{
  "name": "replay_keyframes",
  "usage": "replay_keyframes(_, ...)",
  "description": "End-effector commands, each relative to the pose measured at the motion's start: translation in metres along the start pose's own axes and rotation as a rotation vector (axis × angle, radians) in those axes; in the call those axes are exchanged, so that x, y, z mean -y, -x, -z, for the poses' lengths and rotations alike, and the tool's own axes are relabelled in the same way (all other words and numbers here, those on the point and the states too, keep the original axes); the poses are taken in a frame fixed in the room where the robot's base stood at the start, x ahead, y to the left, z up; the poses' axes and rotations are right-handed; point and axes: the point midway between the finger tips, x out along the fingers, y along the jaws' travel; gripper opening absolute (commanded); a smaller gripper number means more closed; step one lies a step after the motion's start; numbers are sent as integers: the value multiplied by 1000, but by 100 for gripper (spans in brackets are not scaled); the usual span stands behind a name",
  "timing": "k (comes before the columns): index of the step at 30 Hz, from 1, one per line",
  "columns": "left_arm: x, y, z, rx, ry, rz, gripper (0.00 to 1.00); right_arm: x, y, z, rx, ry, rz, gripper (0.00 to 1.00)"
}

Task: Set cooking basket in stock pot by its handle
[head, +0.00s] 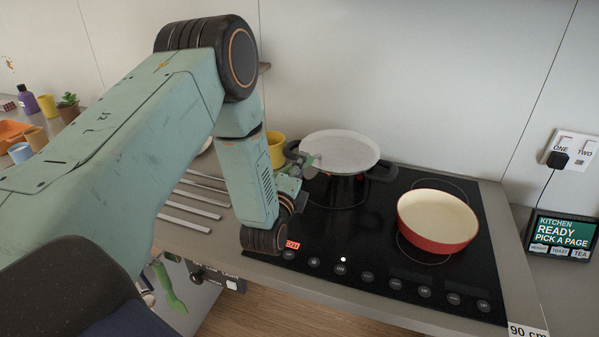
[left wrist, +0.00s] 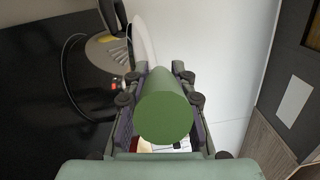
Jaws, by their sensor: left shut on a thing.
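My left gripper (head: 298,175) reaches over the back left of the cooktop. In the left wrist view it is shut on a thick green handle (left wrist: 166,117), seen end-on between its fingers. I take this as the cooking basket's handle. A pale, wide round piece (head: 340,150), apparently the basket, lies beyond the fingers. My right gripper is not in view.
A red pan (head: 438,222) with a cream inside stands at the right of the black cooktop (head: 345,225). A yellow cup (head: 276,150) stands behind my left arm. Grey bars (head: 190,210) lie left of the cooktop. A small screen (head: 560,236) stands at far right.

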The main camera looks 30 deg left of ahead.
Motion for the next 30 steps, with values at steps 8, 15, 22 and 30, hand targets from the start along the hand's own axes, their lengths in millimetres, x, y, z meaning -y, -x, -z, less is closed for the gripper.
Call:
replay_keyframes(8, -11, -1, 2, 2, 2, 10, 0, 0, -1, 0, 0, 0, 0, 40)
replay_keyframes(15, -13, 0, 2, 1, 0, 1, 36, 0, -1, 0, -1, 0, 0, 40)
replay_keyframes(22, -13, 0, 2, 1, 0, 2, 47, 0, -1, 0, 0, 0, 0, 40)
replay_keyframes(30, -13, 4, 2, 1, 1, 1, 47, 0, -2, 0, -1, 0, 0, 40)
